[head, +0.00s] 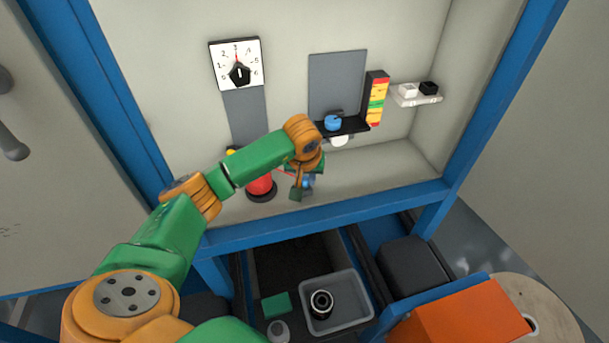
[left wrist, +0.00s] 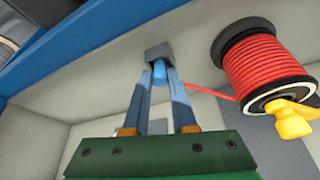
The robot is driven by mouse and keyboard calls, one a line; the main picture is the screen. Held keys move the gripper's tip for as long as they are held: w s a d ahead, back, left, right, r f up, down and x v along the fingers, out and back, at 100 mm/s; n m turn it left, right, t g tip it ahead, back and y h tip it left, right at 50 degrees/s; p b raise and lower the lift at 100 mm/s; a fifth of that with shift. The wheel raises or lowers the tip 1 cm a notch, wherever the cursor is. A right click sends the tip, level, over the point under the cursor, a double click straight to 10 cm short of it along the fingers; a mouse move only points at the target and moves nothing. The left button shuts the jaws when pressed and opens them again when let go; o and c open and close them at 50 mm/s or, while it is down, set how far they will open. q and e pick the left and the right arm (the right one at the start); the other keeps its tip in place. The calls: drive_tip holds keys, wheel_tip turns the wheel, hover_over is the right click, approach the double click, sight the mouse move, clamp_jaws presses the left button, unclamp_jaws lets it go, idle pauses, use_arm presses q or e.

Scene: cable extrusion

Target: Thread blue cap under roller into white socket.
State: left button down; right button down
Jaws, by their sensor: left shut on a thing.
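My left gripper (head: 303,186) is low in the cabinet, right of the red cable spool (head: 261,187). It is shut on the blue cap, which shows as a small blue spot (head: 309,183) by the fingers. In the left wrist view the blue cap (left wrist: 159,74) is between the fingertips (left wrist: 160,82), with a grey block (left wrist: 159,52) at its end. The red cable runs from there to the spool (left wrist: 262,70). A white round part (head: 340,140), possibly the roller, is under the black ledge. The white socket (head: 408,91) is on a small shelf at the right.
A black socket (head: 429,88) is beside the white one. A dial (head: 237,64) is on the back wall. The cabinet's blue front rail (head: 330,215) runs below the gripper.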

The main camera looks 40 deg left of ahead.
use_arm(q)
drive_tip(key=shift+s+a, duration=0.1)
drive_tip(key=shift+s, duration=0.05)
drive_tip(key=shift+f, duration=0.3)
idle(0.3)
drive_tip(key=c, duration=0.7)
unclamp_jaws()
drive_tip(key=shift+o, duration=0.2)
drive_tip(key=shift+r, duration=0.15)
drive_tip(key=b+v, duration=0.1)
drive_tip(key=v, duration=0.6)
drive_tip(key=o, duration=0.7)
drive_tip(key=shift+c, duration=0.2)
